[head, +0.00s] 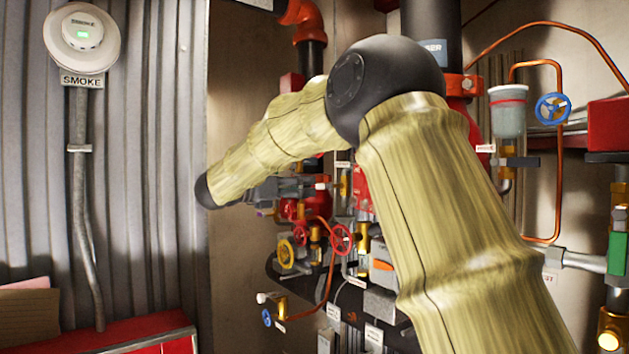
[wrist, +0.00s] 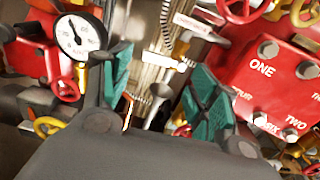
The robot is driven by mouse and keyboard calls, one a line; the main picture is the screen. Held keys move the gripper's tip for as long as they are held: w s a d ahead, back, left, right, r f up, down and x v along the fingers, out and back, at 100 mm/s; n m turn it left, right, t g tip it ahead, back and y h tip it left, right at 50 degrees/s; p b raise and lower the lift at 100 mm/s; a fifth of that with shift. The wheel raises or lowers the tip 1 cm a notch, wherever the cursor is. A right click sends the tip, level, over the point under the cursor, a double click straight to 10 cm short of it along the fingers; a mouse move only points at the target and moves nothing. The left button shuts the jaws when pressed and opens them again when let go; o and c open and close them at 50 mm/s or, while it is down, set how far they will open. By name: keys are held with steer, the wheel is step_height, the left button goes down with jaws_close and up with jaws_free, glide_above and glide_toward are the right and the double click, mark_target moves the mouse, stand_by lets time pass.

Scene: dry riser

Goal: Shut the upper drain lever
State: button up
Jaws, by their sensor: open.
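My gripper (wrist: 160,80) shows in the wrist view with its two green-padded fingers spread apart and nothing held. Between and beyond the fingers is a grey metal piece with a rounded end (wrist: 160,92), in front of bright vertical pipework. It may be the upper drain lever, but I cannot tell for sure. A white tag (wrist: 165,61) hangs just above it, too blurred to read. In the head view my arm crosses in front of the riser valves and covers much of them; no lever can be clearly picked out there, and the fingers are not clear.
A white-faced gauge (wrist: 80,36) is beside the left finger. A red block marked ONE (wrist: 262,70) is close to the right finger. Red (head: 341,240), yellow (head: 286,253) and blue (head: 553,108) handwheels and copper pipes crowd the riser. A red box (head: 150,335) is low at left.

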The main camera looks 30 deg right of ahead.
mark_target(320, 185)
steer(key=shift+w+d+f+p, duration=0.1)
steer(key=shift+w+d+p, duration=0.1)
steer(key=shift+d+p, duration=0.8)
steer(key=shift+w+d+r+p, duration=0.15)
steer(key=shift+d+p, duration=0.3)
steer(key=shift+d, duration=1.2)
steer(key=shift+w+d+f+p, duration=0.2)
steer(key=shift+d+p, duration=0.5)
steer(key=shift+d, duration=0.6)
steer(key=c, duration=1)
steer(key=shift+c, duration=0.2)
steer(key=shift+f+b, duration=0.15)
steer(key=shift+b, duration=0.6)
steer(key=b, duration=0.2)
steer(key=shift+a+b, duration=0.1)
steer(key=shift+b, duration=0.2)
steer(key=b, duration=0.5)
steer(key=shift+r, duration=0.3)
steer(key=b, duration=0.5)
steer(key=shift+m, duration=0.3)
